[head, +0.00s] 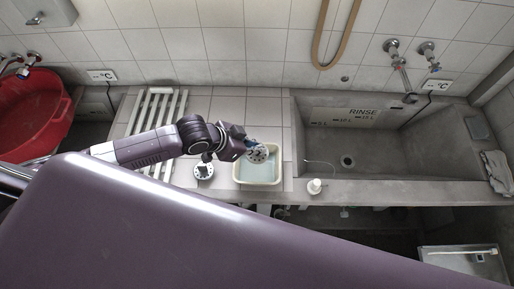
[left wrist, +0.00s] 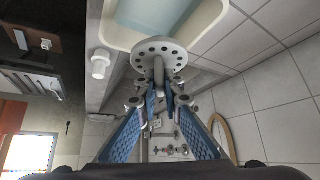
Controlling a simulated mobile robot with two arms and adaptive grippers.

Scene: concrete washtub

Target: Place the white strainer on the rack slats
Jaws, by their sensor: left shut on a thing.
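The white strainer (head: 258,155) is a round disc with a ring of holes and a central post. My left gripper (head: 248,143) is shut on it and holds it over the cream basin (head: 236,171), which has pale bluish water in it. In the left wrist view the blue-padded fingers (left wrist: 163,97) close on the post of the strainer (left wrist: 148,46). The rack slats (head: 135,113) are pale bars on the counter to the left, partly hidden under my left arm. My right gripper is not in view.
The concrete sink (head: 400,150) is further right; a red tub (head: 35,118) is far left.

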